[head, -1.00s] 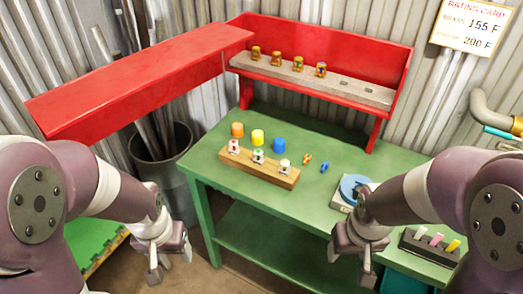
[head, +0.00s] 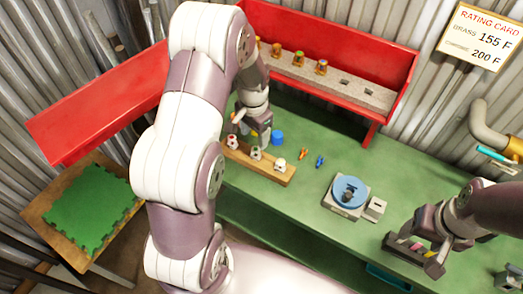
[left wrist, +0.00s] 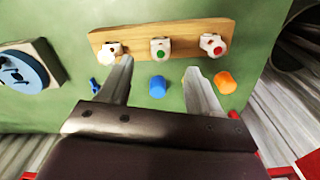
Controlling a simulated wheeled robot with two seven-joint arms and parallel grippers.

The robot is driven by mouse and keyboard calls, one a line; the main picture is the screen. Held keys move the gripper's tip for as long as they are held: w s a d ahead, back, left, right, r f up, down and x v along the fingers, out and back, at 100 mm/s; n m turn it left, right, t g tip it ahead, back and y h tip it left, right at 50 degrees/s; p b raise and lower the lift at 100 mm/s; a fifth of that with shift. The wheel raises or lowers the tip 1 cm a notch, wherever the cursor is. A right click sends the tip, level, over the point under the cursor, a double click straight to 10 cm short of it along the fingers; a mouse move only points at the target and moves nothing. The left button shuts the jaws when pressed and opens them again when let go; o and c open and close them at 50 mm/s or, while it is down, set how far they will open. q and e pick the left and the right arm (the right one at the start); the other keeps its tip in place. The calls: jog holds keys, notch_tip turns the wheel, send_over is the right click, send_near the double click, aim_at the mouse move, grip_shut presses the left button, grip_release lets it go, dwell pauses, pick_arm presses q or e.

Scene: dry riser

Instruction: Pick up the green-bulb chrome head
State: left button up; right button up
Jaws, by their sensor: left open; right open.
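The green-bulb chrome head (left wrist: 160,48) stands in the middle of a wooden block (left wrist: 190,31), between a red-bulb head (left wrist: 211,44) and a pale-bulb head (left wrist: 111,49). In the head view the green-bulb head (head: 255,153) is just in front of my left gripper (head: 258,140). In the left wrist view my left gripper (left wrist: 160,66) is open and empty. Its fingertips lie on either side of the green-bulb head's line, apart from it. My right gripper (head: 418,250) is open at the right, near a dark holder.
A blue cap (left wrist: 158,86) and an orange cap (left wrist: 224,82) stand behind the block. Small orange (head: 303,154) and blue (head: 320,161) clips lie right of it. A blue round dial (head: 349,191) sits further right. The red shelf (head: 330,40) rises behind.

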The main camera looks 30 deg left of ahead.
aim_at(255, 149)
pick_arm(q)
jog(key=f, duration=0.2)
jog(key=f+p, duration=0.1)
jog(key=f, duration=0.5)
jog(key=shift+w+f, duration=0.1)
jog(key=shift+w, duration=0.2)
grip_shut()
